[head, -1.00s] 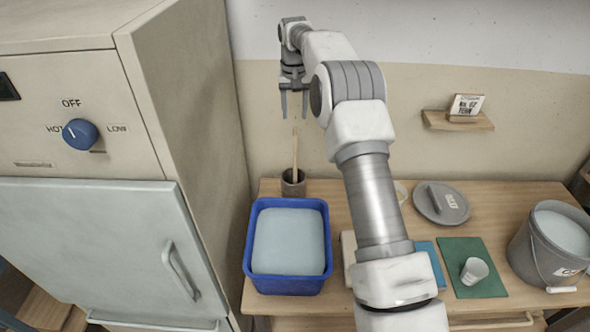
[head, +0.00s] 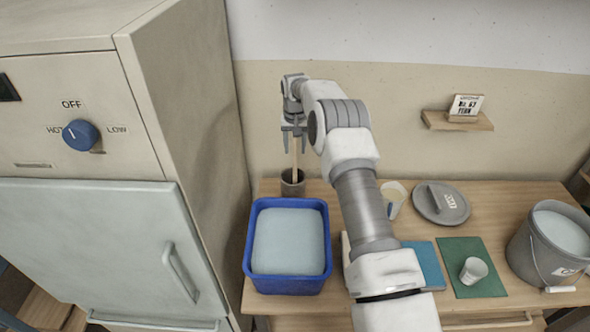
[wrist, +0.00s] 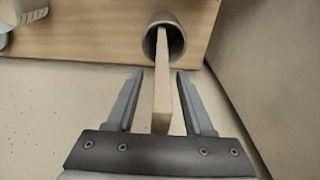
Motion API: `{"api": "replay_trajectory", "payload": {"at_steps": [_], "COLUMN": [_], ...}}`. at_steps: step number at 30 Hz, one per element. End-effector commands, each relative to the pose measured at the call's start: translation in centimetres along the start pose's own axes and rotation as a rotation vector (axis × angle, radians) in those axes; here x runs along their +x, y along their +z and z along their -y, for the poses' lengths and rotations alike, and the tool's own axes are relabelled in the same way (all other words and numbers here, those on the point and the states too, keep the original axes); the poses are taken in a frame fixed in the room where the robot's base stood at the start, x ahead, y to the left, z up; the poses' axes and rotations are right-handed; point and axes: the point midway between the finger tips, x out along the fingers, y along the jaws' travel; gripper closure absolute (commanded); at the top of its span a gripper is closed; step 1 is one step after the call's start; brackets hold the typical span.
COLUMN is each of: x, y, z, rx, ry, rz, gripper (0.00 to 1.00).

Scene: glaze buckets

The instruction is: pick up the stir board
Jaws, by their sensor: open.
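The stir board (head: 295,158) is a thin, pale wooden stick standing upright in a small dark grey cup (head: 293,184) at the back left of the bench. My gripper (head: 294,146) points down above the cup with its fingers open around the upper part of the board. In the wrist view the board (wrist: 162,95) runs between the two fingers of my gripper (wrist: 160,78), with a gap on each side. Its lower end is inside the cup (wrist: 176,44).
A blue tub (head: 247,240) of pale liquid stands in front of the cup. A tall beige cabinet (head: 185,100) rises close on the left. A beige cup (head: 393,199), a grey lid (head: 440,203), a green mat (head: 472,284) and a grey bucket (head: 530,255) are to the right.

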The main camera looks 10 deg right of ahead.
Motion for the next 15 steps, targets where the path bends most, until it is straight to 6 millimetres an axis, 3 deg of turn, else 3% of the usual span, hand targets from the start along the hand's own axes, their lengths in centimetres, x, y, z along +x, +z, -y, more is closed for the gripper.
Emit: {"api": "replay_trajectory", "payload": {"at_steps": [10, 15], "x": [0.83, 0.82], "y": [0.00, 0.00], "z": [-0.01, 0.00], "rx": [0.000, 0.000], "ry": [0.000, 0.000], "rz": [0.000, 0.000], "gripper": [0.49, 0.80]}}
